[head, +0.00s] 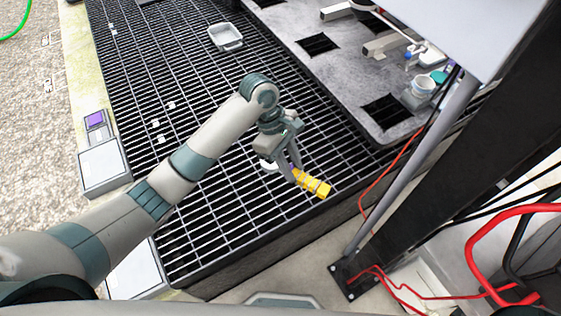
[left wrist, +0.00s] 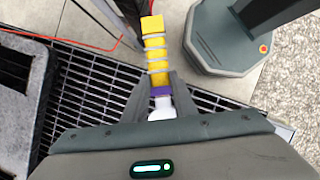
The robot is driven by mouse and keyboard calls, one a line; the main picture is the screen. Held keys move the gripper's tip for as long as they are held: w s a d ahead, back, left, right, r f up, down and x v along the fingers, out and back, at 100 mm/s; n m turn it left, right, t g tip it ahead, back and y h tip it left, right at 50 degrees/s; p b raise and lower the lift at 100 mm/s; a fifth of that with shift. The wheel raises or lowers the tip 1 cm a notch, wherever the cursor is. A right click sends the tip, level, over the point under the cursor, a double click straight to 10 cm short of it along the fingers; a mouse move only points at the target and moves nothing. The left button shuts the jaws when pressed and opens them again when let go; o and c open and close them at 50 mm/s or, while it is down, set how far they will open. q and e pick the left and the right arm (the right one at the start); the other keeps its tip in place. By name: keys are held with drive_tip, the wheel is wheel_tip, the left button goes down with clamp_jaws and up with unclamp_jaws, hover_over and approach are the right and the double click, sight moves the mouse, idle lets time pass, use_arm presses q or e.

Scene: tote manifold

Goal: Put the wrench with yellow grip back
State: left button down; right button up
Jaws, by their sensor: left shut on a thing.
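The wrench with the yellow grip shows its yellow ribbed handle (head: 312,183) at the front edge of the grating in the head view. My left gripper (head: 293,166) is shut on it near a purple band at the end of the grip. In the left wrist view the yellow grip (left wrist: 154,48) sticks out beyond the fingertips of my left gripper (left wrist: 158,88). A white part of the wrench (left wrist: 160,108) lies between the fingers, towards the palm. The height of the wrench above the grating cannot be told. My right gripper is not in view.
A dark metal grating (head: 215,235) fills the middle. A grey tray (head: 225,37) stands on it at the back. A grey slab with square holes (head: 340,75) is at the right, with a white cup (head: 423,86). A dark post (head: 440,150) and red cables stand at the right.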

use_arm(q)
drive_tip(key=s+a+r+m+g+y, duration=0.1)
drive_tip(key=s+a+r+m+y, duration=0.1)
drive_tip(key=a+r+m, duration=0.4)
drive_tip(key=s+a+r+m+g+y, duration=0.1)
drive_tip(key=s+a+r+m, duration=0.2)
drive_tip(key=a+r+m, duration=0.3)
drive_tip(key=a+r, duration=0.4)
drive_tip(key=a, duration=0.4)
drive_tip(key=shift+a+r+y, duration=0.2)
drive_tip(key=shift+r+y, duration=0.2)
drive_tip(key=shift+s, duration=0.1)
